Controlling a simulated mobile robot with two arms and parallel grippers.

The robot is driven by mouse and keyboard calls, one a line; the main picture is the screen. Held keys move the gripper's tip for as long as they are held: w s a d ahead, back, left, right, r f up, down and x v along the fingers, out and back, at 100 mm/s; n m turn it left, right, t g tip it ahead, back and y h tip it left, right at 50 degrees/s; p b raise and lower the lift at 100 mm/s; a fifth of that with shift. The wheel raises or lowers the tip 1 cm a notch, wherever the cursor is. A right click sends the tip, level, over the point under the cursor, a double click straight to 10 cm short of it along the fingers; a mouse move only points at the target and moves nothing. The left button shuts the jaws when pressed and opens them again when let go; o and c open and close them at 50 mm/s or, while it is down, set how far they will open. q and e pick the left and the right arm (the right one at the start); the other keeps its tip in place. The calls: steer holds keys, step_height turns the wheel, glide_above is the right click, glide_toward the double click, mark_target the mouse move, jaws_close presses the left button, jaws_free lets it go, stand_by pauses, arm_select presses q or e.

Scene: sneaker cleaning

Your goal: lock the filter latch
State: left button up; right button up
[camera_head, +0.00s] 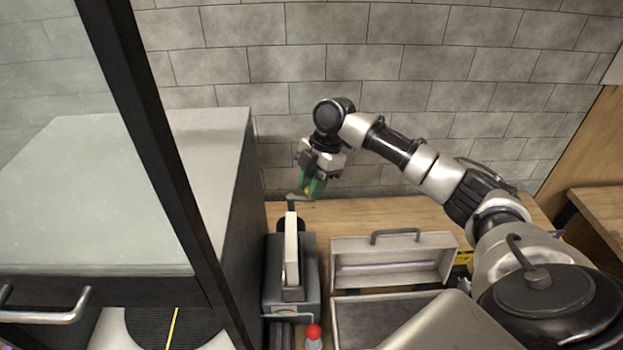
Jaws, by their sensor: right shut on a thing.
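A dark grey machine (272,271) stands on the wooden bench, with an upright pale bar (291,262) and a small gauge on its front. A small grey lever (293,197) sticks up at its far end; it appears to be the filter latch. My right gripper (309,192) reaches in from the right and points down at this lever. Its green fingers are shut on the lever's end, though the contact is small and partly hidden by the fingers. A small yellow spot shows between the fingers. My left gripper is not in view.
An open grey metal case (337,280) with a handle stands right of the machine. A red knob (313,331) is at the front. A large cabinet with a dark frame (150,150) fills the left. A tiled wall (420,60) closes the back.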

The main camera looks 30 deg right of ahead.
steer(key=shift+s+a+r+m+t+p, duration=0.2)
steer(key=shift+s+r+m+t+p, duration=0.1)
steer(key=shift+m+p, duration=0.4)
steer(key=shift+s+a+f+m+t+p, duration=0.1)
steer(key=shift+s+a+m+t+p, duration=0.1)
steer(key=shift+m, duration=0.3)
steer(key=shift+s+a+m+t+p, duration=0.1)
steer(key=shift+m+t+p, duration=0.1)
steer(key=shift+m, duration=0.3)
steer(key=shift+s+a+m+t+h, duration=0.1)
steer(key=shift+a+m+t+h, duration=0.65)
steer(key=shift+m, duration=1.45)
steer(key=shift+w+a+m+t+h, duration=0.1)
steer(key=shift+a+m+t+h, duration=0.6)
steer(key=shift+m, duration=1.5)
steer(key=shift+s+a+m+t+h, duration=0.1)
steer(key=shift+a+m+t+h, duration=0.2)
steer(key=shift+a+m, duration=1.35)
steer(key=shift+d+m, duration=0.55)
steer(key=shift+m, duration=0.1)
steer(key=o, duration=0.9)
steer(key=shift+a, duration=0.1)
steer(key=shift+f, duration=0.1)
